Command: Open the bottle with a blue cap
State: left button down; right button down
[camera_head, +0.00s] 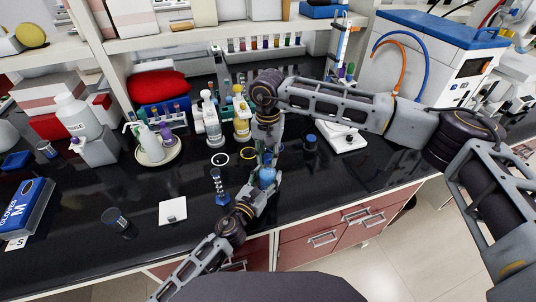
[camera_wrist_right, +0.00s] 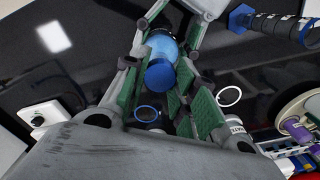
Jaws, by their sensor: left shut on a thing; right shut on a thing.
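The bottle with a blue cap (camera_head: 267,176) is above the front edge of the black bench in the head view, between my two grippers. My left gripper (camera_head: 265,185) reaches in from the lower left and is shut on the bottle's body. My right gripper (camera_head: 268,154) comes down from above and is shut on the cap. In the right wrist view, the light blue translucent body (camera_wrist_right: 161,43) and the darker blue cap (camera_wrist_right: 160,75) show between green-padded fingers. The fingers partly hide the bottle. I cannot tell whether the cap is loosened.
A blue-handled tool (camera_head: 218,185) stands left of the grippers. A dark blue-capped jar (camera_head: 310,142) stands to the right. White bottles and a yellow-topped bottle (camera_head: 241,118) stand behind.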

aim_at(268, 156)
jog(key=shift+r, duration=0.1)
jog(key=shift+r, duration=1.9)
pick_arm(q)
jog(key=c, duration=0.5)
grip_release()
jog(key=shift+s+a, duration=0.1)
jog(key=shift+s, duration=0.1)
jog(key=shift+v, duration=5.8)
